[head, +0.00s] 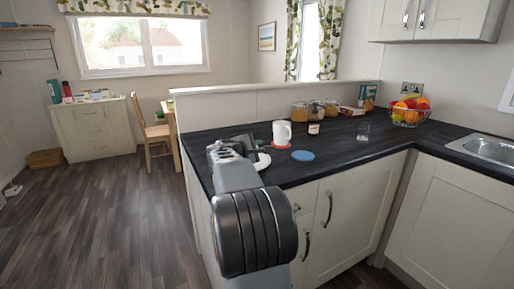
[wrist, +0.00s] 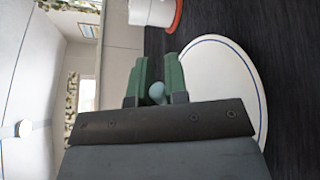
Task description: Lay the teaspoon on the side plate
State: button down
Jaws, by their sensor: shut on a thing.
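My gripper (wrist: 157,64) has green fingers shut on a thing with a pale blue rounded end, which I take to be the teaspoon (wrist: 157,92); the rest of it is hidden. The side plate (wrist: 222,80) is white with a thin blue rim line, close beside the fingers on the right in the wrist view. In the head view the plate (head: 263,163) lies on the dark worktop, partly behind my gripper (head: 265,148). The spoon cannot be made out clearly there. The held thing appears beside the plate's edge; its height is unclear.
A white mug (head: 281,132) stands on a red-orange coaster (head: 281,146) just beyond the plate. A blue round coaster (head: 303,155) lies to the right. Jars (head: 300,111), a clear glass (head: 363,131) and a fruit basket (head: 409,115) stand farther back. The front worktop right of the blue coaster is clear.

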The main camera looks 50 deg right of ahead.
jog(key=c, duration=1.1)
grip_release()
jog(key=shift+o, duration=0.2)
jog(key=s+a+r, duration=0.1)
jog(key=a+r, duration=0.1)
jog(key=a, duration=1.1)
jog(key=shift+s+a+r+p, duration=0.15)
jog(key=shift+s+a+p, duration=0.05)
jog(key=shift+a+p, duration=0.1)
jog(key=s+a+m+y+p, duration=0.2)
jog(key=s+a+y+p, duration=0.2)
jog(key=a+p, duration=0.3)
jog(key=s+a+m+t+y+p, duration=0.1)
jog(key=s+a+y+p, duration=0.3)
jog(key=a, duration=0.7)
jog(key=s+a+m+t+y+p, duration=0.1)
jog(key=s+a+m+y+p, duration=0.2)
jog(key=a+y+p, duration=0.5)
jog(key=shift+s+a+r+p, duration=0.45)
jog(key=shift+p, duration=0.45)
